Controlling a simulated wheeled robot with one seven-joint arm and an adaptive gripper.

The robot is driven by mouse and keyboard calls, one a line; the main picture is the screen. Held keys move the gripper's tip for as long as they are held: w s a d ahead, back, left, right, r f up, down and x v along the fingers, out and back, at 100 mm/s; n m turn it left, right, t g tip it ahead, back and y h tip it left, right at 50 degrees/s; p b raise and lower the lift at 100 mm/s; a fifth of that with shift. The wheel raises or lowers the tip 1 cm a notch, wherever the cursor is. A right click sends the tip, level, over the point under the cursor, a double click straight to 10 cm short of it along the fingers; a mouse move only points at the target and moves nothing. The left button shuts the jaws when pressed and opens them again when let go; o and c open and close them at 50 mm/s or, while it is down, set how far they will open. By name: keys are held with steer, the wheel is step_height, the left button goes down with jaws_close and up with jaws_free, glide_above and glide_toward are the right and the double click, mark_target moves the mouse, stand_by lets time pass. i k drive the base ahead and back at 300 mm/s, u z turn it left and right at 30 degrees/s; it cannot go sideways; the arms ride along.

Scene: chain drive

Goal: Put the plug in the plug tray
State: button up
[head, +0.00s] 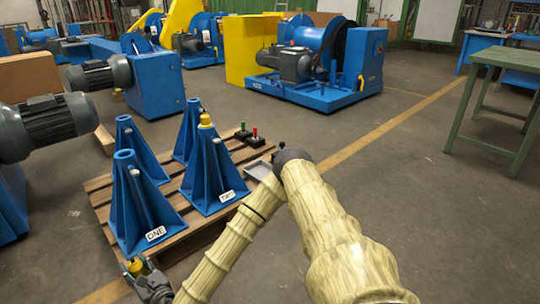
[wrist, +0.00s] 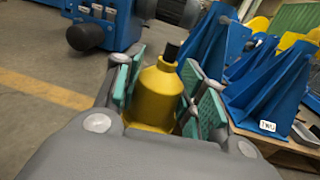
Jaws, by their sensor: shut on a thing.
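My gripper (head: 148,284) is at the bottom left of the head view, in front of the blue stand marked ONE. It is shut on a yellow plug (wrist: 155,97), which has a rounded shoulder, a narrow neck and a black tip. The teal finger pads sit on both sides of it in the wrist view. The plug's top also shows in the head view (head: 136,266). A small grey tray (head: 259,171), probably the plug tray, lies at the pallet's right side, partly hidden by my arm. My gripper is well to its left and nearer the camera.
Several blue stands stand on the wooden pallet (head: 180,235), including stand ONE (head: 130,205) and stand TWO (head: 215,165). Another yellow piece (head: 206,120) sits on top of a stand. Grey motors (head: 45,125) stand at left.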

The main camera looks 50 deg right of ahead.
mark_target(261, 172)
steer(key=z, duration=0.7)
steer(key=i, duration=1.8)
steer(key=z, duration=0.3)
